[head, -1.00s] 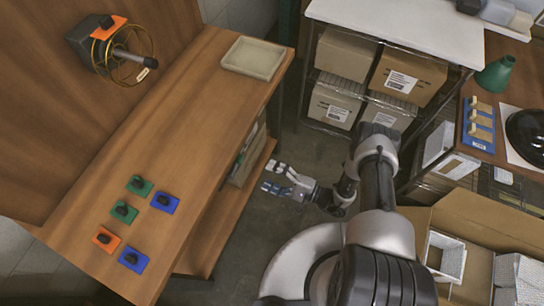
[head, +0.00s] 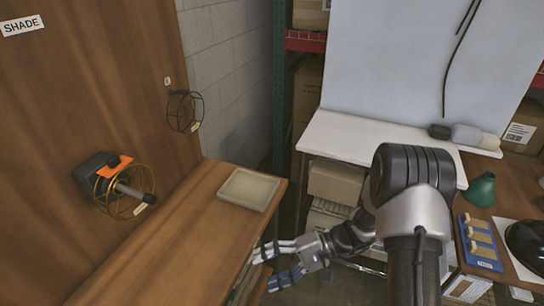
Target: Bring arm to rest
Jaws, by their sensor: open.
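My gripper (head: 270,267) shows at the lower middle of the head view, at the end of my raised, bent arm. Its fingers are spread apart with nothing between them. It points left, beside the right edge of the wooden workbench (head: 165,255), and does not appear to touch it. Part of the bench's edge and lower shelf lies close behind the fingers.
A beige tray (head: 232,203) lies at the bench's far end. A yellow wire reel (head: 110,197) and a black wire ring (head: 184,111) hang on the wooden panel. At right are a white tabletop (head: 345,137), a green funnel (head: 480,190) and a blue board (head: 478,243).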

